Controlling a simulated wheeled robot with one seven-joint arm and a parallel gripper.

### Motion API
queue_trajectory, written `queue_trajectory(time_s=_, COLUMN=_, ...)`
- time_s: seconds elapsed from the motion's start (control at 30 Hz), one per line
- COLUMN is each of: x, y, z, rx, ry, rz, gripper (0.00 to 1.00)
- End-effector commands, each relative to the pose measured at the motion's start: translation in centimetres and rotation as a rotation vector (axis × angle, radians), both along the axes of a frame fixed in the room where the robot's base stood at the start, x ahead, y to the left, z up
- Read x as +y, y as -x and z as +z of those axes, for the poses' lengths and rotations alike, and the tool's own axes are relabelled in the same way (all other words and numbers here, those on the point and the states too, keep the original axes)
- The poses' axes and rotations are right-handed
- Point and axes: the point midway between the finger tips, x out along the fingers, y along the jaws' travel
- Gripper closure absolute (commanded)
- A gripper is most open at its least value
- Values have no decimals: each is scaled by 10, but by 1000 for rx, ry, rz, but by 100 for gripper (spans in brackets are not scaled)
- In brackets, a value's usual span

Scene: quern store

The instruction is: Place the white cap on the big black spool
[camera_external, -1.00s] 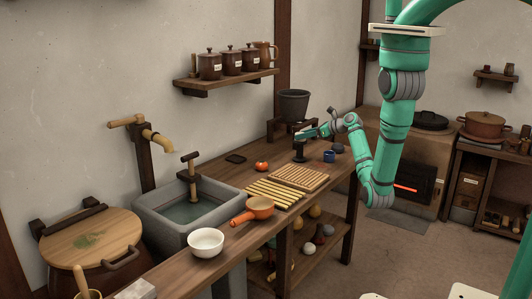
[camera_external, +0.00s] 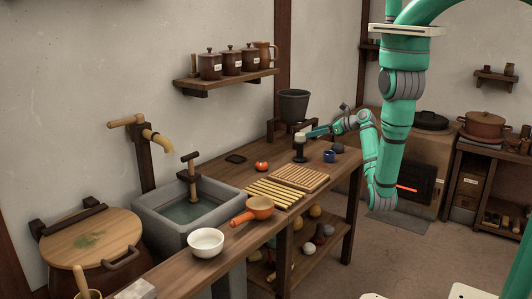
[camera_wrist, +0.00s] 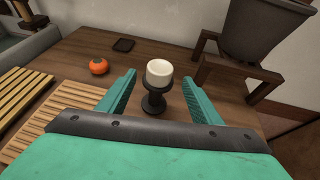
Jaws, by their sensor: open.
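The white cap (camera_wrist: 159,72) sits upright on top of the big black spool (camera_wrist: 154,101) in the wrist view. The spool stands upright on the wooden counter, and in the external view it (camera_external: 300,154) shows near the far end with the cap (camera_external: 300,138) on it. My gripper (camera_wrist: 159,77) is open, with one green finger to the left and one to the right of the cap and spool. Both fingers look clear of them, and nothing is held. In the external view my gripper (camera_external: 311,134) is just right of the cap.
A dark bucket on a wooden stand (camera_wrist: 258,40) is close on the right. An orange fruit (camera_wrist: 98,66) and a flat black piece (camera_wrist: 123,45) lie to the left. Slatted racks (camera_external: 288,184) and a blue cup (camera_external: 329,156) are on the counter nearby.

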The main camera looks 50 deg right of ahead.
Motion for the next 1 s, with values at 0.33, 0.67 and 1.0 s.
queue_trajectory(time_s=0.33, x=-7, y=47, z=19, rx=0, ry=1, rz=-2, gripper=41)
queue_trajectory(time_s=0.67, x=-7, y=53, z=22, rx=0, ry=0, rz=0, gripper=41)
queue_trajectory(time_s=1.0, x=-7, y=52, z=22, rx=0, ry=0, rz=0, gripper=41)
